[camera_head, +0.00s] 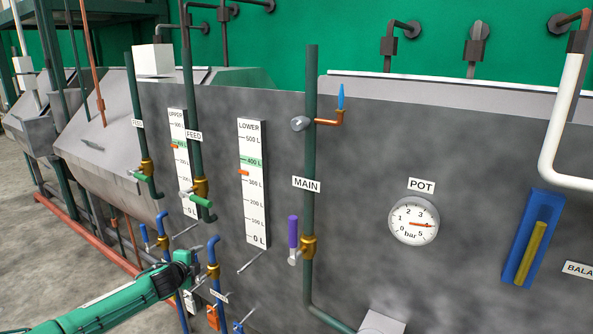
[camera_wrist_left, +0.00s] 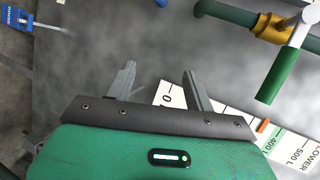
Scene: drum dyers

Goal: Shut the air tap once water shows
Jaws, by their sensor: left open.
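The small air tap (camera_head: 300,123) has a grey knob on the green MAIN pipe (camera_head: 311,80), high in the head view. A copper spout (camera_head: 328,122) runs right from it and turns up. A pointed blue jet of water (camera_head: 341,97) stands above the spout's end. My left gripper (camera_head: 198,260) is low and left of the air tap, well apart from it, in front of the grey panel. In the left wrist view its two fingers (camera_wrist_left: 158,78) are spread with nothing between them. The air tap is not in the left wrist view. My right gripper is not in view.
A purple-handled valve (camera_head: 293,232) sits lower on the MAIN pipe. A green-handled valve (camera_head: 201,201) on the FEED pipe also shows in the left wrist view (camera_wrist_left: 283,75). The LOWER gauge (camera_head: 253,205) and blue pipes stand near my gripper. The POT dial (camera_head: 414,221) is farther right.

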